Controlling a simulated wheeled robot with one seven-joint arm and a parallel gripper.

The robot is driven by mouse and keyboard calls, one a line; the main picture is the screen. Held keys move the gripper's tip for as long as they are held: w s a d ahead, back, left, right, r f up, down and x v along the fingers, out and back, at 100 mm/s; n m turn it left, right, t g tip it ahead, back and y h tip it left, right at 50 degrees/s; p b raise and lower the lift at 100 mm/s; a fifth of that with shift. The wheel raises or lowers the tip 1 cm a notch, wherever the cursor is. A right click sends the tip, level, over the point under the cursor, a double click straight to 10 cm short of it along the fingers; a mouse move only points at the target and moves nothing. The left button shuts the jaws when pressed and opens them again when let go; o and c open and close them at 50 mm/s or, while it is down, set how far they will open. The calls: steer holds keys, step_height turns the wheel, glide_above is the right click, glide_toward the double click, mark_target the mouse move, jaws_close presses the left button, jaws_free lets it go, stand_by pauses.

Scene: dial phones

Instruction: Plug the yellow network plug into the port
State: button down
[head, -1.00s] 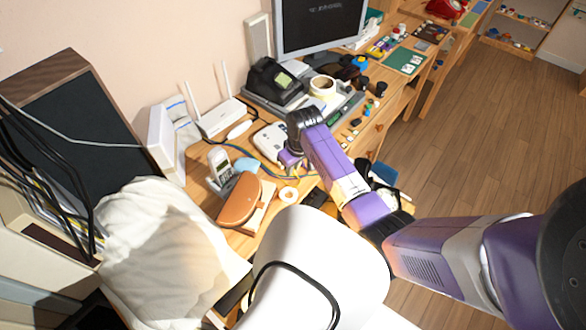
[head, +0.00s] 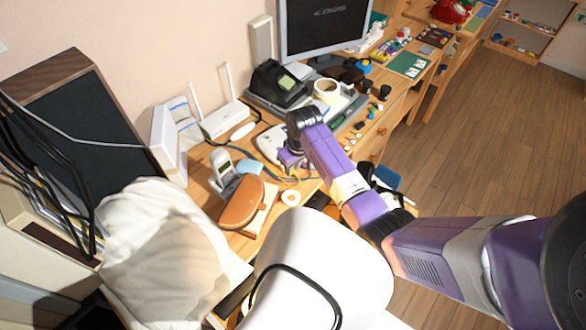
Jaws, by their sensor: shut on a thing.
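My gripper (head: 290,163), purple with a dark wrist, points down at the front part of the desk, beside a flat white device (head: 270,144). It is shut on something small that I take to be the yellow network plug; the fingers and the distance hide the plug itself. A thin blue cable (head: 262,166) runs on the desk to the left of and below the gripper. A white router (head: 222,119) with two antennas stands farther back at the left. I cannot make out the port at this size.
A cordless phone (head: 222,167), a brown case (head: 242,203) and a tape roll (head: 291,197) lie left of and below the gripper. A white chair (head: 315,255) is in front of the desk.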

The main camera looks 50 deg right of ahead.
steer(key=c, duration=1.3)
jaws_free()
step_height(320, 180, up, 8)
steer(key=s, duration=0.1)
steer(key=shift+s+a+f, duration=0.15)
steer(key=shift+s+a, duration=0.05)
steer(key=shift+s, duration=0.05)
steer(key=shift+s, duration=0.1)
